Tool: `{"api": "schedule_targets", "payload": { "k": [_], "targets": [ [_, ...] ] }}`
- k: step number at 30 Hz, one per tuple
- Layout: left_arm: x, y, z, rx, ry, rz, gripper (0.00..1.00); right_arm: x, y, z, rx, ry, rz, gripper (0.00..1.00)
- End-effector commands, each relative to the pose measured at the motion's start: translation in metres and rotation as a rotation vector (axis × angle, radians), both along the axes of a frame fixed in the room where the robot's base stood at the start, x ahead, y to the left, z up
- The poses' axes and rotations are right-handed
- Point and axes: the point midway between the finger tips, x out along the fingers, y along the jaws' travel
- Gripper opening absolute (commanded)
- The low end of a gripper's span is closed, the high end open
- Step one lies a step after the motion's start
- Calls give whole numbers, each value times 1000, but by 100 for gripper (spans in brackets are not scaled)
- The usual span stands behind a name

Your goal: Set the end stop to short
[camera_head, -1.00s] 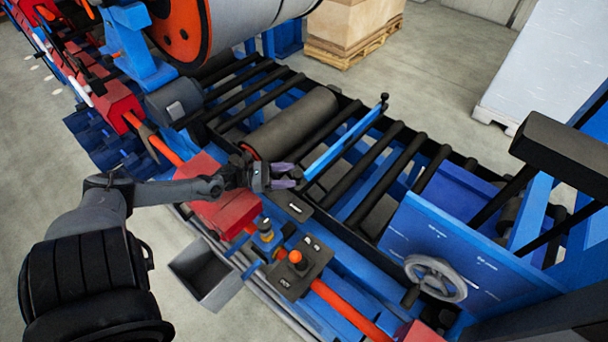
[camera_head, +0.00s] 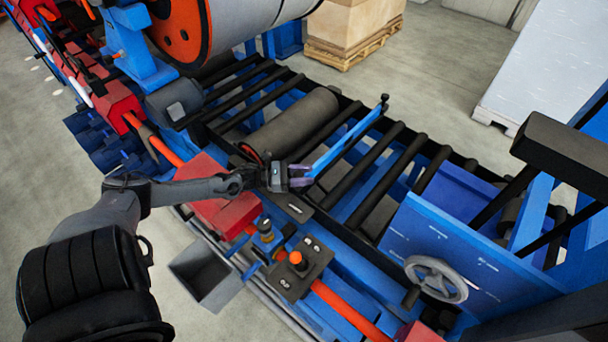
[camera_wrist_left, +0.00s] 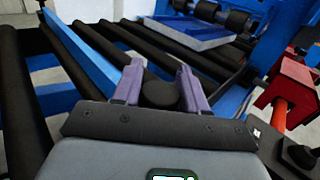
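The end stop looks to be the blue bar (camera_head: 345,140) lying across the black rollers, with a small black knob at its far end. The bar (camera_wrist_left: 80,50) also shows at upper left in the left wrist view. My left gripper (camera_head: 300,175) is at the bar's near end, which it hides in the head view. In the left wrist view its purple fingers (camera_wrist_left: 160,86) stand apart on either side of a round black knob (camera_wrist_left: 160,95). Any gap between fingers and knob is very small; I cannot make out firm contact. No short or long marking is readable. My right gripper is out of view.
A control box with an orange button (camera_head: 296,258) and a grey open bin (camera_head: 205,275) stand in front of the conveyor. A blue panel with a handwheel (camera_head: 436,279) is at right. A dark roll (camera_head: 295,122) lies left of the bar.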

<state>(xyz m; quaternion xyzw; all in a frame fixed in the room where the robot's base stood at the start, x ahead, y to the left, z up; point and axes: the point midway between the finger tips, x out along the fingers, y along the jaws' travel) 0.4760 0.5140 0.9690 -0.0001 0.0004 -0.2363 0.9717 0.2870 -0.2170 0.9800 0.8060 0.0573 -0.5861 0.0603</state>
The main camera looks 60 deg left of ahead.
Motion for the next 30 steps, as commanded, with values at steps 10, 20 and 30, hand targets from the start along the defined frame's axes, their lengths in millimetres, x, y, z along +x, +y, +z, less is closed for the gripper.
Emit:
{"api": "schedule_targets", "payload": {
  "k": [10, 20, 30],
  "targets": [
    [1, 0, 2, 0, -6, -2, 0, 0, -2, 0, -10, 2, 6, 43],
    [12, -34, 7, -4, -14, -8, 0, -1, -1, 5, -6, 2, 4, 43],
    [16, -44, 7, -3, -17, -7, 0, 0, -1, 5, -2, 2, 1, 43]
  ]
}}
